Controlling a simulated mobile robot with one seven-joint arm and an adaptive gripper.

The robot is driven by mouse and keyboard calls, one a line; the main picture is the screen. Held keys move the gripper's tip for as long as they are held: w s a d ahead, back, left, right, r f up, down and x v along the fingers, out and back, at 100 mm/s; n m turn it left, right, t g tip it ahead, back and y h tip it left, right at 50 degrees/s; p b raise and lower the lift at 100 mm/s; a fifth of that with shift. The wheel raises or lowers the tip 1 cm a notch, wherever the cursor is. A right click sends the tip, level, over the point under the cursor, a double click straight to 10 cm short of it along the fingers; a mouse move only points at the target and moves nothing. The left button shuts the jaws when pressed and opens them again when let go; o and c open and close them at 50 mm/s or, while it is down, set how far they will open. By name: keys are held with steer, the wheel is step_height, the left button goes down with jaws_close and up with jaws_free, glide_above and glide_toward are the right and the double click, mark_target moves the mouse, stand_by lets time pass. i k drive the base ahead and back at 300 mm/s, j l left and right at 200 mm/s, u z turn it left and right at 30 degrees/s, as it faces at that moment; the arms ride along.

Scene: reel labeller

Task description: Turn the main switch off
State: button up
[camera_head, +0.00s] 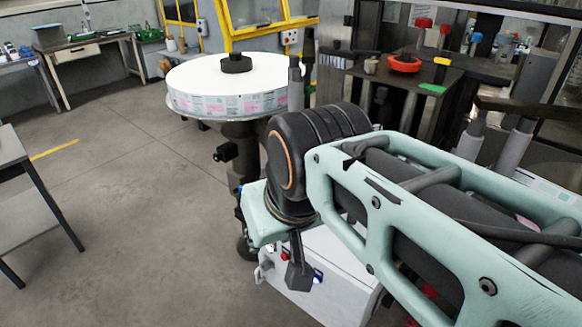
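The white cabinet (340,285) of the labeller stands low in the middle, below my arm. My gripper (298,277) shows as a small dark shape hanging from my wrist in front of the cabinet's upper left part. Its fingers are too small and dark to tell whether they are open or shut. A small red part (285,256) shows just left of the gripper, and a small blue and white part shows just right of it. I cannot tell whether either is the main switch. My arm hides much of the cabinet, and contact with it cannot be judged.
A large white label reel (236,83) lies on a round stand behind my wrist. A machine table (440,75) with red, yellow and green parts stands back right. A grey table (15,170) is at the left edge. The floor (130,190) between is clear.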

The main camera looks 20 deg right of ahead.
mark_target(387, 301)
steer(key=k+l, duration=0.1)
steer(key=l, duration=0.3)
steer(key=k+l+z, duration=0.1)
steer(key=l, duration=0.3)
steer(key=k+l, duration=0.1)
steer(key=l, duration=0.3)
steer(key=k+l, duration=0.1)
steer(key=l, duration=0.35)
steer(key=j+z, duration=0.15)
steer(key=i, duration=0.05)
